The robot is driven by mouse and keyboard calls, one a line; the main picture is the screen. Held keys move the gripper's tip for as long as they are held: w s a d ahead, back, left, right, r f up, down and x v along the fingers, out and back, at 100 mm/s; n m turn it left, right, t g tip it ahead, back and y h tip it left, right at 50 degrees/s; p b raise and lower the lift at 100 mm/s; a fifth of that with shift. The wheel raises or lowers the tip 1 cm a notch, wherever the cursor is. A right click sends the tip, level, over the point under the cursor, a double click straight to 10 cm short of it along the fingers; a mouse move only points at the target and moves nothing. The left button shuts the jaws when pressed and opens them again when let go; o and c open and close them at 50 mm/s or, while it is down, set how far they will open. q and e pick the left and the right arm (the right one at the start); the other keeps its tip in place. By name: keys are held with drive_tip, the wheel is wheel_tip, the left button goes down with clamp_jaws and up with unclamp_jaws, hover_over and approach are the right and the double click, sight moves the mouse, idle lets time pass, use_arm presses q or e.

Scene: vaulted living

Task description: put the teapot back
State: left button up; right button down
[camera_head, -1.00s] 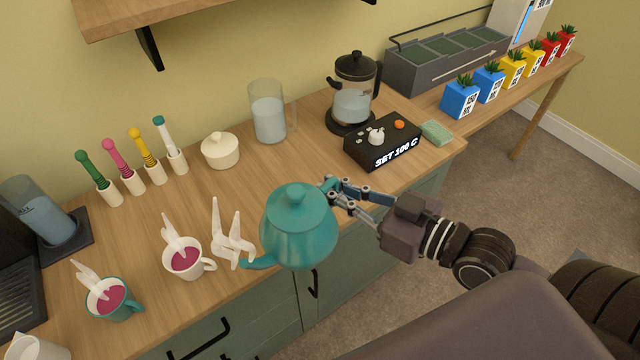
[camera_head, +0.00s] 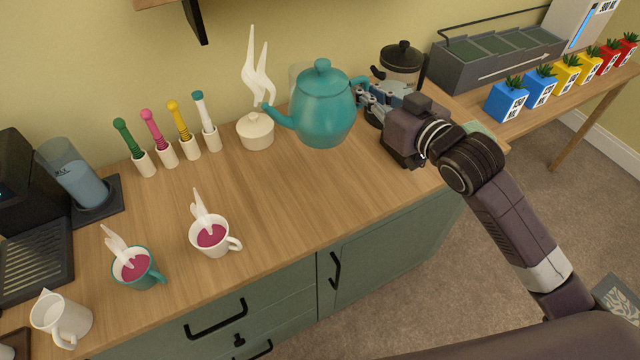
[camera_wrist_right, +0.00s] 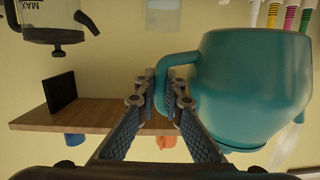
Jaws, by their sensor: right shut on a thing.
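The teal teapot (camera_head: 322,108) is upright in the head view, in front of the wall side of the wooden counter. White steam rises by its spout, which points left. My right gripper (camera_head: 366,95) is shut on the teapot's handle at its right side. In the right wrist view the teapot (camera_wrist_right: 250,85) fills the right side, with the fingers (camera_wrist_right: 165,97) closed around its handle. The teapot appears held above the counter, partly covering the glass pitcher (camera_head: 298,72) and near the kettle (camera_head: 400,68). My left gripper does not show.
A lidded white pot (camera_head: 255,132) stands left of the teapot. Several coloured-handled whisks (camera_head: 158,132) stand in holders. A white cup (camera_head: 212,237) and a teal cup (camera_head: 137,270) with pink liquid steam in front. The counter (camera_head: 290,200) is clear at centre.

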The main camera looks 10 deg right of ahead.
drive_tip(key=f, duration=0.6)
drive_tip(key=w+f, duration=0.1)
drive_tip(key=f, duration=1.1)
drive_tip(key=shift+w+a+f, duration=0.1)
drive_tip(key=shift+w+f, duration=0.05)
drive_tip(key=shift+w, duration=0.15)
drive_tip(key=shift+f, duration=0.1)
drive_tip(key=c, duration=2.3)
unclamp_jaws()
drive_tip(key=shift+s+f, duration=0.1)
drive_tip(key=shift+f, duration=0.1)
drive_tip(key=shift+o, duration=1.3)
